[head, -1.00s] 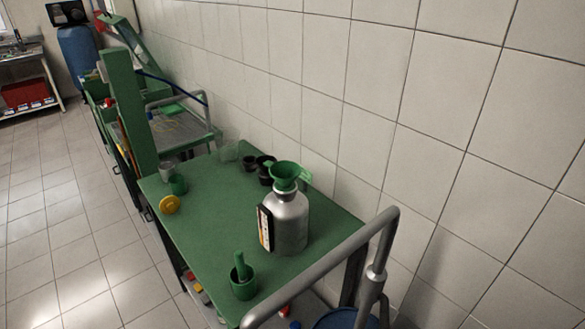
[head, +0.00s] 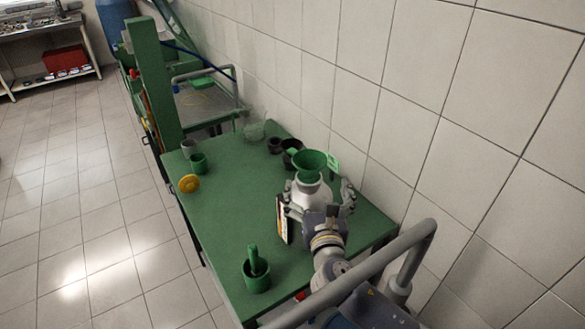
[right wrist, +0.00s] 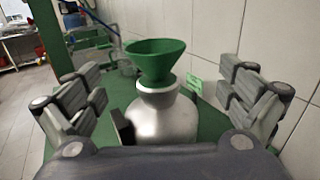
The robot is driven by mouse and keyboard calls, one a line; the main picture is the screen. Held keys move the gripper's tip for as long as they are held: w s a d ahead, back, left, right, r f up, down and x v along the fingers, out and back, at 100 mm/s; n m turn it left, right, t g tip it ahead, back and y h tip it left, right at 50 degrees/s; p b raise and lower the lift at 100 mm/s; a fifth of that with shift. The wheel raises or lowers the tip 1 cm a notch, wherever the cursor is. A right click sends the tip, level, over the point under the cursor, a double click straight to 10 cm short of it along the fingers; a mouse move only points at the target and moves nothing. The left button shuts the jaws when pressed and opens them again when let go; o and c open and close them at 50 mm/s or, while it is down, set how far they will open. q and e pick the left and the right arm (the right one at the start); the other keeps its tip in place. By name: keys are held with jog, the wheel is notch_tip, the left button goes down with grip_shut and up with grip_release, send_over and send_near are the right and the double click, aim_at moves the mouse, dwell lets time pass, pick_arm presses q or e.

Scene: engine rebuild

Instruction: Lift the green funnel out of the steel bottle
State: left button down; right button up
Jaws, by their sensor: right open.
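The green funnel (head: 311,164) sits upright in the neck of the steel bottle (head: 312,190), which stands on the green table. My right gripper (head: 320,200) is open, with its fingers on either side of the bottle's upper part in the head view. In the right wrist view the funnel (right wrist: 155,60) and the bottle (right wrist: 162,115) lie between the spread fingers, with space on both sides. The wrist and palm hide the bottle's lower front in the head view. My left gripper is not in view.
A green mortar with pestle (head: 256,275) stands at the table's near edge. A yellow disc (head: 189,184), green cup (head: 199,162) and black cups (head: 275,145) are farther back. A grey rail (head: 385,255) crosses the near right; a tiled wall borders the right.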

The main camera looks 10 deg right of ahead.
aim_at(313, 172)
jog(key=w, duration=0.1)
jog(key=w+b, duration=0.1)
jog(key=w, duration=0.1)
jog(key=shift+w+d+r, duration=0.15)
jog(key=shift+w+r, duration=0.1)
jog(key=shift+w, duration=0.15)
jog(key=shift+w+d, duration=0.1)
jog(key=shift+w, duration=0.2)
jog(key=w+b, duration=0.3)
jog(key=w, duration=0.1)
jog(key=shift+w+d, duration=0.15)
jog(key=shift+w+r, duration=0.15)
jog(key=shift+w, duration=0.3)
jog(key=shift+d, duration=0.1)
jog(key=shift+s, duration=0.1)
jog(key=c, duration=1.2)
